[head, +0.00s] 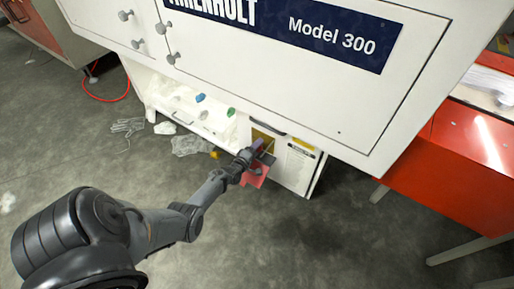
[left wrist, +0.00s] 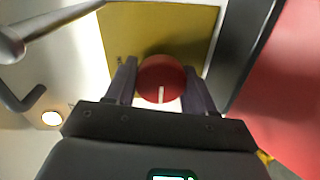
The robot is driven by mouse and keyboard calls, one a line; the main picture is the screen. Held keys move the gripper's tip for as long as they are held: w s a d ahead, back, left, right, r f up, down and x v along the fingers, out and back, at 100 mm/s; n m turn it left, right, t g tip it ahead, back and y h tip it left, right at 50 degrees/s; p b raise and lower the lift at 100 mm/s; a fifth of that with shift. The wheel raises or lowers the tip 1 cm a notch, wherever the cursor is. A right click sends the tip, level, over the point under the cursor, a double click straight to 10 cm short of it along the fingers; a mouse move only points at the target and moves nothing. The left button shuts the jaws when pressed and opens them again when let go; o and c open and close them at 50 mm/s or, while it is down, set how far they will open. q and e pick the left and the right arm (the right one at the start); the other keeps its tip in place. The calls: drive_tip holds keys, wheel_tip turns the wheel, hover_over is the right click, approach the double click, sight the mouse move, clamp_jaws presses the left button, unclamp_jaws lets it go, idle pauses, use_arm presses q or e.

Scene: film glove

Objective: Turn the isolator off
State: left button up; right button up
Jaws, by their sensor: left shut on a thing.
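The isolator is a round red knob (left wrist: 162,80) with a white mark, on a yellow plate (left wrist: 150,30) in the left wrist view. My left gripper (left wrist: 161,88) is shut on the red knob, with one finger on each side of it. The white mark on the knob runs up and down in that view. In the head view my left gripper (head: 254,156) is at the yellow plate (head: 265,137) on the lower front of the white machine and hides the knob. My right gripper is not in view.
The white machine's large upper body (head: 300,75) overhangs the panel. Gloves (head: 190,145) and clear film lie on the floor and lower shelf to the left. A red cabinet (head: 445,150) stands at the right.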

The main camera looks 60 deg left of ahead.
use_arm(q)
drive_tip(key=shift+f, duration=0.1)
drive_tip(key=o, duration=1)
drive_tip(key=shift+s, duration=0.2)
drive_tip(key=p+v, duration=0.6)
drive_tip(key=v, duration=0.4)
drive_tip(key=shift+s, duration=0.25)
drive_tip(key=shift+d, duration=0.1)
